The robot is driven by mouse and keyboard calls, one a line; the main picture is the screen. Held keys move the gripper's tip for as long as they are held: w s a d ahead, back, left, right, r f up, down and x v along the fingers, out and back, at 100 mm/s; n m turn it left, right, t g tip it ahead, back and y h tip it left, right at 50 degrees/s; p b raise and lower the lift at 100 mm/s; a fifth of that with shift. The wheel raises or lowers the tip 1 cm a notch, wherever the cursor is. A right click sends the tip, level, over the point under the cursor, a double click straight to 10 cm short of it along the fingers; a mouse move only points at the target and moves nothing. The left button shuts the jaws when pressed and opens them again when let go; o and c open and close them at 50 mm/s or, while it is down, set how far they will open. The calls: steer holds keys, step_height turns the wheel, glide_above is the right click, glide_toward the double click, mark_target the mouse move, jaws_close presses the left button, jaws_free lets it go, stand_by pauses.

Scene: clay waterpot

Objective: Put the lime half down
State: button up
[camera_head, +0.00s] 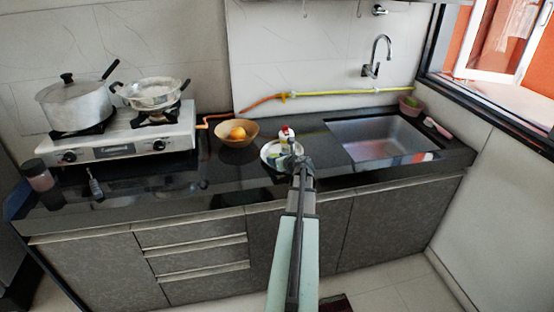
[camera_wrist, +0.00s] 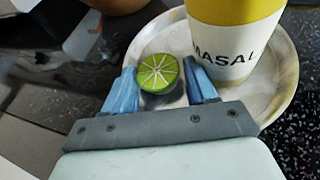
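The lime half (camera_wrist: 158,72) shows its green-rimmed cut face to the wrist camera. It sits between the two blue fingertips of my gripper (camera_wrist: 161,80), which look closed on its sides; a thin gap on the right cannot be ruled out. The lime half is over the near left part of a pale round plate (camera_wrist: 278,88); whether it touches the plate is hard to tell. In the head view my gripper (camera_head: 301,165) is at the right edge of the plate (camera_head: 268,154), and the lime half is hidden there.
A white and yellow cup (camera_wrist: 232,40) marked "MASAL" stands on the plate, close right of the fingers. The sink (camera_head: 375,145) is to the right.

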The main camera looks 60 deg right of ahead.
steer(key=shift+f, duration=0.15)
steer(key=shift+a+r, duration=0.1)
steer(key=shift+r, duration=0.1)
steer(key=v, duration=1.2)
steer(key=shift+r, duration=0.15)
steer(key=shift+w, duration=0.15)
